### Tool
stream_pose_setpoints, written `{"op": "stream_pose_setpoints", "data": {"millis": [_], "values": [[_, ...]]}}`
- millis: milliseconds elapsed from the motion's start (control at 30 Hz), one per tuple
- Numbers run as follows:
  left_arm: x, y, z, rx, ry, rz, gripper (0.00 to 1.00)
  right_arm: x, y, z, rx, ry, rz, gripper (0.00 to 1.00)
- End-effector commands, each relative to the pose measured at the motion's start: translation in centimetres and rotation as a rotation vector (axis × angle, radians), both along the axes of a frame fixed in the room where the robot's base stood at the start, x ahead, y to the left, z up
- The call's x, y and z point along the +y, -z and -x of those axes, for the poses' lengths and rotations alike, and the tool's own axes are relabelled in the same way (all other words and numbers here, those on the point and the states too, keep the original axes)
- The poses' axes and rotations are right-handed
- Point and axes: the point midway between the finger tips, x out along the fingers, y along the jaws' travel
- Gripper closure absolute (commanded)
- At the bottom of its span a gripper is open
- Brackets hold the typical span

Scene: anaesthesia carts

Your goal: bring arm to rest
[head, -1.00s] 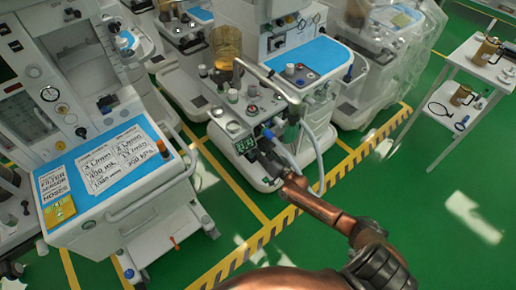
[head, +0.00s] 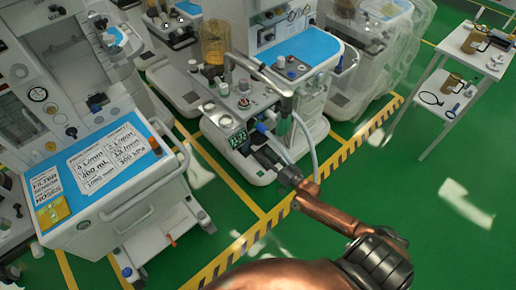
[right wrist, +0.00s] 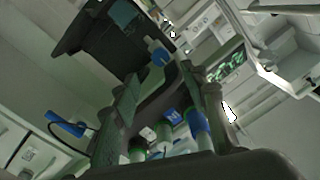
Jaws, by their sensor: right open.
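My right arm comes in from the bottom right of the head view. Its dark gripper (head: 262,147) is in front of the middle anaesthesia cart (head: 262,172), close to its small green-lit display (head: 237,138). In the right wrist view the two fingers (right wrist: 165,95) stand apart, with nothing clearly held between them. Several blue- and green-banded cylinders show beyond the palm there, low in the picture. Whether the fingers touch the cart cannot be told. My left gripper is not in view.
Another cart (head: 105,205) with a blue top and printed labels stands at the left. A white side table (head: 468,62) with jugs stands at the right. A curved metal rail (head: 258,66) rises over the middle cart. Green floor at the right is open.

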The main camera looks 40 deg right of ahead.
Motion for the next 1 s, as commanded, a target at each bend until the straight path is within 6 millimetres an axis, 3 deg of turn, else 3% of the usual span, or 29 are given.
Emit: {"op": "stream_pose_setpoints", "data": {"millis": [200, 800, 933, 1000], "values": [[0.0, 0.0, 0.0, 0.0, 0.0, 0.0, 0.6, -0.2, 0.0, 1.9, -0.002, 0.0, 0.002, 0.6], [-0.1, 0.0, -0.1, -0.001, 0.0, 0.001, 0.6, -0.2, 0.1, 2.1, 0.001, 0.0, 0.002, 0.6], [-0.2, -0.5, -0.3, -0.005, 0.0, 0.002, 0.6, -0.7, 2.4, 3.0, 0.051, 0.013, 0.034, 0.6], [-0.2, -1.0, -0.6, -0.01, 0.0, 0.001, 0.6, -1.3, 5.2, 4.3, 0.114, 0.027, 0.072, 0.6]]}}
